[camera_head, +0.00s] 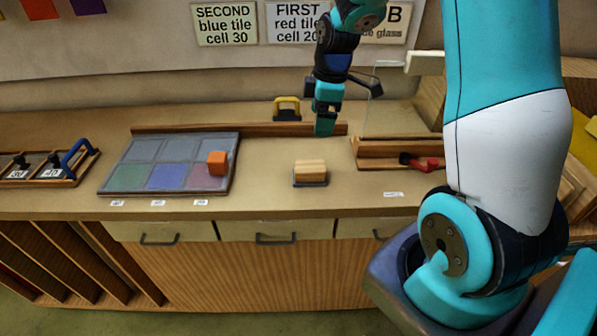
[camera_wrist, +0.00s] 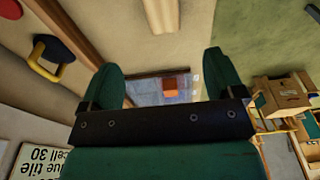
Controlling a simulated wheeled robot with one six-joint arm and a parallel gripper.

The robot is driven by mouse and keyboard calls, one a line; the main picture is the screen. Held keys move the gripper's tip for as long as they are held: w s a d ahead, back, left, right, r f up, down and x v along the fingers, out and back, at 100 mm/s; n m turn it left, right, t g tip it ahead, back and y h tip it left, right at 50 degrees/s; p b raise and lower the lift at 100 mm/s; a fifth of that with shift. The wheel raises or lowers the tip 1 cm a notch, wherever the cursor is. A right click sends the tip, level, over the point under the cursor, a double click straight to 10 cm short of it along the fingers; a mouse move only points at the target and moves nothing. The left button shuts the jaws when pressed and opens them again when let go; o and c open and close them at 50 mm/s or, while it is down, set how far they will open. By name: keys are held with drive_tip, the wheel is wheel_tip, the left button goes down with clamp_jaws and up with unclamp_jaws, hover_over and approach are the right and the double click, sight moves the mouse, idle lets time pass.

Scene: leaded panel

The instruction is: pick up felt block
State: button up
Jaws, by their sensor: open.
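The felt block (camera_head: 310,168) appears to be the pale wooden block with a dark layer under it, on the bench right of the leaded panel. In the wrist view a pale wooden block (camera_wrist: 160,14), apparently the same one, is cut off by the top edge. My gripper (camera_head: 324,124) is in the air above the back of the bench, behind the block and apart from it. In the wrist view its two green fingers (camera_wrist: 162,75) are spread with nothing between them touching.
The leaded panel (camera_head: 122,178) lies at left with an orange cube (camera_head: 217,163) on its right side. A wooden rail (camera_head: 255,128) runs along the back. A yellow-handled tool (camera_head: 288,106) stands behind it. A red-handled tool (camera_head: 420,163) lies at right. Bench around the block is clear.

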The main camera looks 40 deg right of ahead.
drive_tip(key=p, duration=0.2)
approach(310, 165)
wheel_tip(310, 165, down, 5)
drive_tip(key=shift+w+f, duration=0.1)
drive_tip(key=shift+w, duration=0.05)
drive_tip(key=shift+w+a+f+p, duration=0.15)
drive_tip(key=shift+f+p, duration=0.15)
drive_tip(key=shift+f, duration=0.6)
drive_tip(key=shift+a+f+p, duration=0.2)
drive_tip(key=shift+f+p, duration=0.05)
drive_tip(key=shift+f, duration=0.65)
drive_tip(key=shift+w+a+f+p, duration=0.15)
drive_tip(key=shift+f+p, duration=0.15)
drive_tip(key=shift+f, duration=0.6)
drive_tip(key=shift+s, duration=0.1)
drive_tip(key=c, duration=1)
drive_tip(key=shift+c, duration=0.2)
drive_tip(key=shift+r, duration=0.1)
wheel_tip(310, 165, up, 20)
drive_tip(key=b, duration=0.3)
